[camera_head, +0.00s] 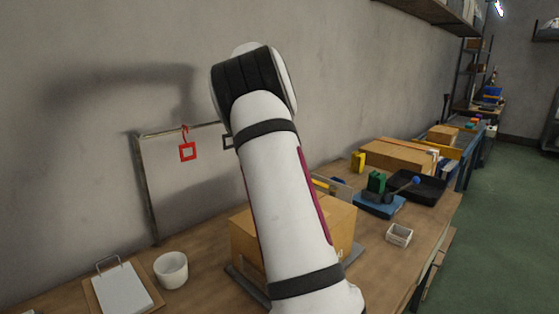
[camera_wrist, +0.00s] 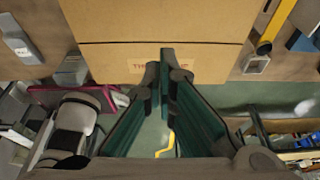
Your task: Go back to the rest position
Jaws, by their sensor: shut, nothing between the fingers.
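My gripper (camera_wrist: 163,72) points forward in the wrist view with its two dark green-lined fingers together at the tips and nothing between them. The fingertips appear in front of the lower side of a cardboard box (camera_wrist: 115,62), overlapping its printed label. I cannot tell whether they touch it. In the head view my white arm rises through the middle of the picture and hides part of the same cardboard box (camera_head: 342,226). My gripper does not show in the head view.
A clipboard (camera_head: 120,288) and a white cup (camera_head: 171,270) stand on the wooden table at left. A small white box (camera_head: 399,235) and black tray (camera_head: 425,187) lie right. Green floor is open beyond.

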